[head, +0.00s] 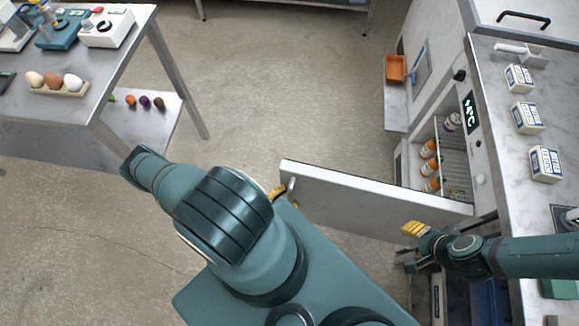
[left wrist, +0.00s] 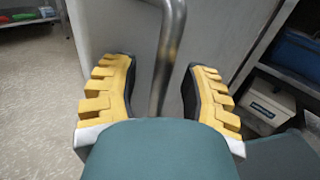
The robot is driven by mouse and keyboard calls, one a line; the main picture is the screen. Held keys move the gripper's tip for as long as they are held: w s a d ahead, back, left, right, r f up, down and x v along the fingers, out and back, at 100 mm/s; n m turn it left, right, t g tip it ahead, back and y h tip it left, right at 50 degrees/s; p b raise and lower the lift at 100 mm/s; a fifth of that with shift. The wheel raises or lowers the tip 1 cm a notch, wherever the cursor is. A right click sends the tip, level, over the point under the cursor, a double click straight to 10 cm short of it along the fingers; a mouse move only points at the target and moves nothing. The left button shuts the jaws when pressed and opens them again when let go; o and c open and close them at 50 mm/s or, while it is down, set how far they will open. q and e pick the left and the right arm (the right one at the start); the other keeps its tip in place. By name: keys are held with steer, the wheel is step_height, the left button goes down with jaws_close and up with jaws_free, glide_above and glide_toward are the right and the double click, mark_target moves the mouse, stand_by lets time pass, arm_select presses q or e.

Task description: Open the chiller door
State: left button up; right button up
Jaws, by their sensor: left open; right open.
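The chiller door (head: 365,200) stands swung wide open in the head view, reaching out to the left from the chiller front. Its metal handle bar (left wrist: 168,55) shows in the left wrist view, between the fingers of my left gripper (left wrist: 160,95). Those fingers are open, with a gap on both sides of the bar. In the head view my left gripper (head: 281,192) is mostly hidden behind my own arm, at the door's free end. My right gripper (head: 412,245) is open and empty, near the door's hinge end and below the chiller opening.
Inside the chiller are several orange-labelled bottles (head: 430,165) on a rack. A counter (head: 500,120) with white-and-blue cartons (head: 528,117) runs along the right. An orange bin (head: 395,68) hangs behind. A table (head: 110,75) stands at left; the floor between is clear.

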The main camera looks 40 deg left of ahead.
arm_select(q)
steer(key=v, duration=1.1)
steer(key=shift+s, duration=0.3)
